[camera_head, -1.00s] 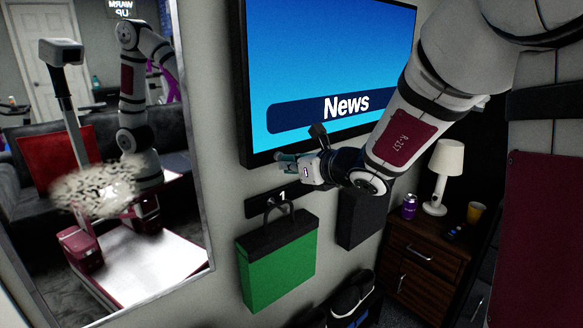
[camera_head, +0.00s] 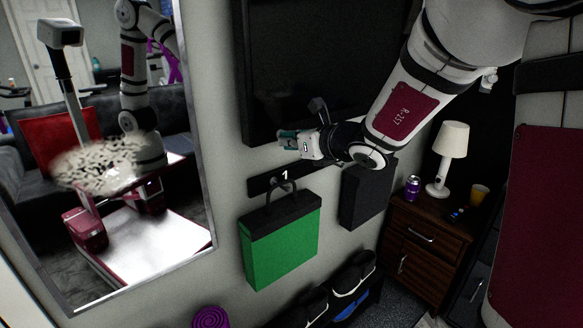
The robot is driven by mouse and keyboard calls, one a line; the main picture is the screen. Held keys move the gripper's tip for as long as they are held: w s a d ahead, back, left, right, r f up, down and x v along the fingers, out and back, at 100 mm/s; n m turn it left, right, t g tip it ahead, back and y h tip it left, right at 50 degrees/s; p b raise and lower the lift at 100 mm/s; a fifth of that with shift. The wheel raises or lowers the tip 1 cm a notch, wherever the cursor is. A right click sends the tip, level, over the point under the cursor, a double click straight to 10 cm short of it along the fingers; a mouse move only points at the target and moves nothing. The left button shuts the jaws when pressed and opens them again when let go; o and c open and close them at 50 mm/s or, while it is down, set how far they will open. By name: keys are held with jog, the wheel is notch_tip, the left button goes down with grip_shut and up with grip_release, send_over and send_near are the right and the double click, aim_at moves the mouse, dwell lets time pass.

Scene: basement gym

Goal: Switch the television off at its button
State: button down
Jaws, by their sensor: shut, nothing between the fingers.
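The television (camera_head: 300,55) hangs on the wall at the top middle, and its screen is dark. My gripper (camera_head: 284,138) is shut and empty at the television's lower edge, with its fingertips pointing left. I cannot tell whether the fingertips touch the frame. The television's button is not visible; the gripper and arm cover part of the lower edge.
Below the television, a green bag (camera_head: 280,245) and a black bag (camera_head: 366,195) hang from a wall rail (camera_head: 262,183). A mirror (camera_head: 205,215) is at left. A wooden nightstand (camera_head: 425,250) with a lamp (camera_head: 447,150), purple can (camera_head: 413,187) and yellow cup (camera_head: 480,194) is at right.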

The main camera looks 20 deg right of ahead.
jog(key=f+p+v, duration=0.1)
jog(key=p+v, duration=0.1)
jog(key=v, duration=1.3)
jog(key=s+a+n+g+y+p, duration=0.2)
jog(key=s+a+n+g, duration=0.5)
jog(key=s+a+n, duration=0.6)
jog(key=shift+s+a+r+n+g+y+p, duration=0.3)
jog(key=shift+s+n, duration=0.6)
jog(key=shift+n, duration=1.1)
jog(key=shift+d, duration=0.1)
